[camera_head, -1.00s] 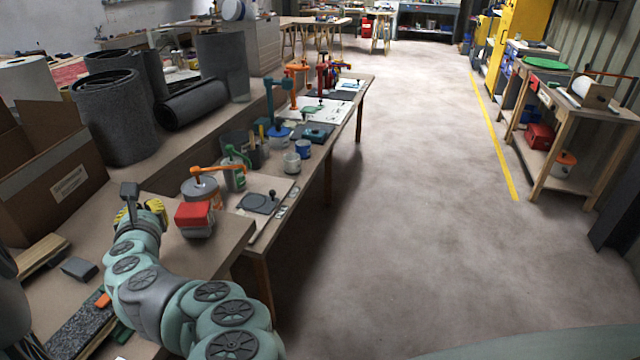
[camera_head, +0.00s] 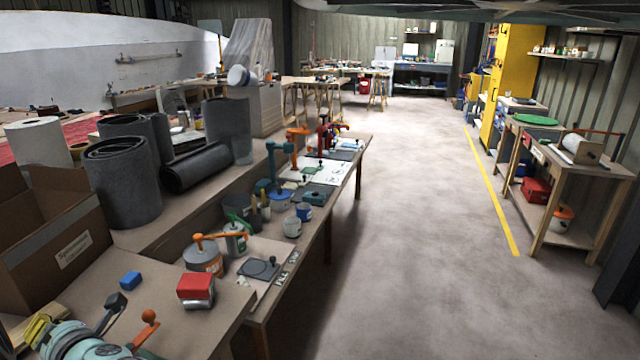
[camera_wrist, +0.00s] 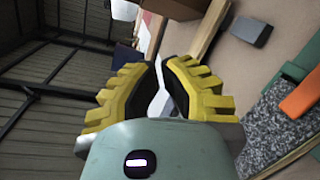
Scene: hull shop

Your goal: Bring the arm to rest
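My gripper (camera_head: 38,335) is at the lower left of the head view, over the near end of the bench (camera_head: 95,290). Its yellow ribbed fingers and part of my green wrist show there; most of my arm is out of the picture. In the wrist view my gripper (camera_wrist: 158,66) has its two fingers leaning toward each other, with a narrow gap between the tips. Pale background shows through the gap, and nothing is held.
The wrist view shows a grey block (camera_wrist: 250,30) and a speckled slab (camera_wrist: 285,130). The floor (camera_head: 410,230) right of the bench is clear.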

